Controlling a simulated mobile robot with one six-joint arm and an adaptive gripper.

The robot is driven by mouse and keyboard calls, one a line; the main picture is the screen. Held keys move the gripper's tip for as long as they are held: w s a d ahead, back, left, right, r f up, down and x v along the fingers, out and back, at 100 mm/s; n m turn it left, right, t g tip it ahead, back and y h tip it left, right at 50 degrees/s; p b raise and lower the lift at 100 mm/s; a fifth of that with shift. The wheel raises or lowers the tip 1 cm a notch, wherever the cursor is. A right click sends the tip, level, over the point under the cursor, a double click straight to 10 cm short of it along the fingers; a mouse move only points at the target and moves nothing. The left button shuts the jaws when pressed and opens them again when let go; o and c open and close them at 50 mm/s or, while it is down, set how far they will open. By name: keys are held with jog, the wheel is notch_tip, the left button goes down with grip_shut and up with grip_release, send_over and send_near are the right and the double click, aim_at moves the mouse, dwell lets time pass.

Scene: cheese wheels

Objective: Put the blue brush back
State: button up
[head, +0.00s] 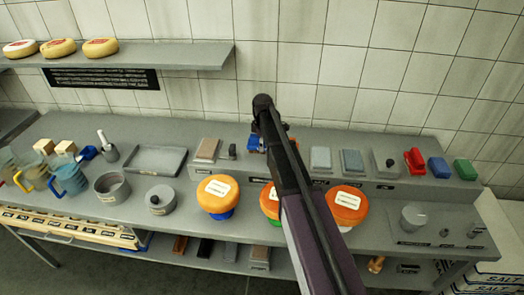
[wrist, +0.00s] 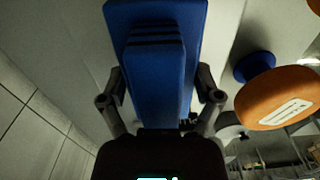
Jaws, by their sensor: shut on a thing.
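The blue brush (wrist: 156,70) fills the upper middle of the wrist view, a wide blue block with a narrower ridged grip and dark stripes. My gripper (wrist: 161,100) has one finger on each side of that grip and is shut on it. In the head view only a small blue piece of the brush (head: 254,143) shows beside my gripper (head: 264,142), over the raised back shelf; my arm hides the rest. I cannot tell whether the brush touches the shelf. A red item (head: 414,161), a blue item (head: 438,168) and a green item (head: 464,170) sit at the shelf's right end.
Orange cheese wheels, one left (head: 218,193) and one right (head: 345,203) of my arm, stand on coloured supports in front of the shelf. A third is partly hidden. A grey tray (head: 156,172), pots and jugs occupy the left. A wall shelf (head: 150,57) holds more cheeses.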

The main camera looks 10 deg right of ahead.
jog(key=shift+s+f+b, duration=0.1)
jog(key=shift+f+b, duration=1.1)
jog(key=shift+f, duration=0.3)
jog(key=shift+f, duration=0.2)
jog(key=o, duration=0.9)
jog(key=shift+r, duration=0.1)
jog(key=shift+c, duration=0.2)
jog(key=shift+r, duration=0.15)
notch_tip(320, 180, up, 12)
jog(key=p, duration=1.2)
